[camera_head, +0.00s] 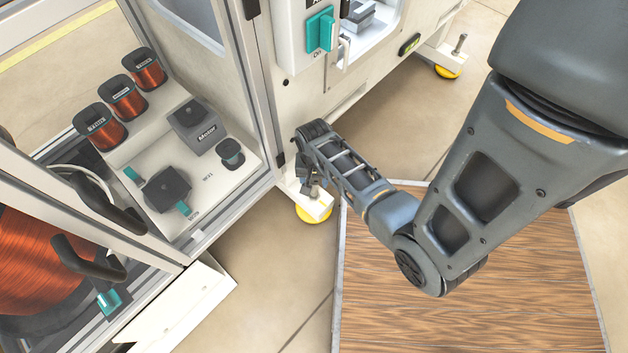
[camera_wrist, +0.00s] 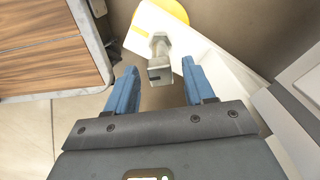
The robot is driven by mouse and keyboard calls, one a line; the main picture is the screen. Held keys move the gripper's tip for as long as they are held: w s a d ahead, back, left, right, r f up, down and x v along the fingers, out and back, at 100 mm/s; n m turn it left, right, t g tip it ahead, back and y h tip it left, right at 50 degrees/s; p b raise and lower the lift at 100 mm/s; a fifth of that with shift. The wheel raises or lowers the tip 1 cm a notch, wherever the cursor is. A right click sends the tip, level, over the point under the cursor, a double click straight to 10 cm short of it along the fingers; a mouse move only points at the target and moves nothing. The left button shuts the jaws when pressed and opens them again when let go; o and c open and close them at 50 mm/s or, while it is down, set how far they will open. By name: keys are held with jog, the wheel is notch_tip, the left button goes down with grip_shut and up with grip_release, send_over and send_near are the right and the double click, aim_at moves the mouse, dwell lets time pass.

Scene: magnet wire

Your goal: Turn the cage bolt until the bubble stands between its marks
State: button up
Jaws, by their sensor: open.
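The cage bolt (camera_wrist: 158,68) is a grey metal bolt with a squared head on the cage's white foot bracket (camera_wrist: 205,62). In the wrist view it stands between and slightly beyond the two blue fingers of my gripper (camera_wrist: 161,76). The fingers are apart, with a gap on each side of the bolt. In the head view my gripper (camera_head: 310,180) is low at the cage's near corner, above a yellow foot pad (camera_head: 313,214); the arm partly hides the bolt there. A small level (camera_head: 410,44) with a greenish vial sits on the cage's lower front. Its bubble is too small to read.
A second bolt (camera_head: 460,44) stands above another yellow foot (camera_head: 447,72) at the far right. A wooden-topped platform (camera_head: 460,300) lies below my arm. The glazed cage with copper spools (camera_head: 123,98) fills the left. Bare floor (camera_head: 270,260) shows between them.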

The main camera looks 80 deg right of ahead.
aim_at(314, 181)
grip_shut()
jog(key=n+p, duration=0.2)
jog(key=shift+r+p, duration=0.3)
jog(key=shift+p, duration=0.1)
jog(key=shift+f+n+p, duration=0.3)
jog(key=shift+n+p, duration=0.35)
jog(key=shift+n, duration=0.75)
grip_release()
notch_tip(314, 181, up, 8)
jog(key=p, duration=0.3)
jog(key=shift+f+p, duration=0.1)
jog(key=shift+p, duration=0.25)
